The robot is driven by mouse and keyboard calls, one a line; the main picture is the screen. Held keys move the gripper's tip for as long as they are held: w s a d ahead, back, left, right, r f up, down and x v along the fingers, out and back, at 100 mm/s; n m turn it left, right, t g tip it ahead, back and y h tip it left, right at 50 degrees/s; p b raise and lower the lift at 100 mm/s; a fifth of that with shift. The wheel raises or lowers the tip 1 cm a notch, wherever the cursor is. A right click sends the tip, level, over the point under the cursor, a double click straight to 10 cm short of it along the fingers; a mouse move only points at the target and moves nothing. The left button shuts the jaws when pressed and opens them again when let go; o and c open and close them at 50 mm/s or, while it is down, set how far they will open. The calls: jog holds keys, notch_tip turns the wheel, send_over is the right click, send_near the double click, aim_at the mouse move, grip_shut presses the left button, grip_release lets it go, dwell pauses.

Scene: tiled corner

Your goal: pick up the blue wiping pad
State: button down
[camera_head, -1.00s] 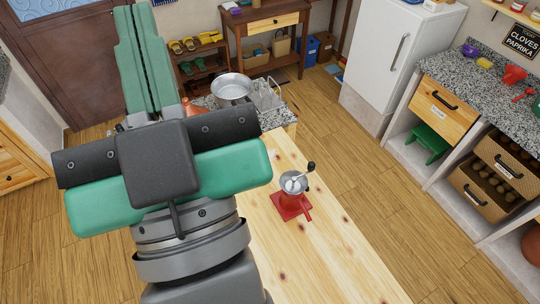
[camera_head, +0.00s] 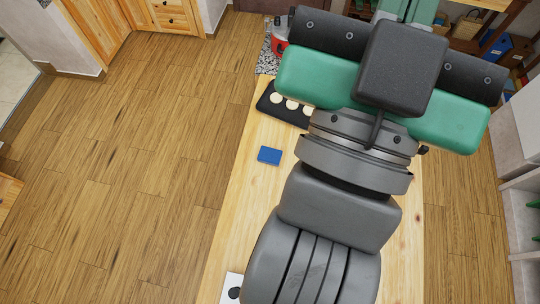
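The blue wiping pad (camera_head: 269,156) lies flat on the light wooden table (camera_head: 248,205), near its left edge and left of my arm. It is a small blue block in full view. My gripper is not visible; my arm's grey and green links fill the middle and upper right of the view. Nothing is seen touching the pad.
A black tray (camera_head: 268,105) with several pale round pieces lies beyond the pad, partly hidden by my arm. A red object (camera_head: 279,42) stands on the speckled counter (camera_head: 266,62) behind it. A white item (camera_head: 232,287) is at the near table edge. Open wooden floor (camera_head: 130,170) lies left.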

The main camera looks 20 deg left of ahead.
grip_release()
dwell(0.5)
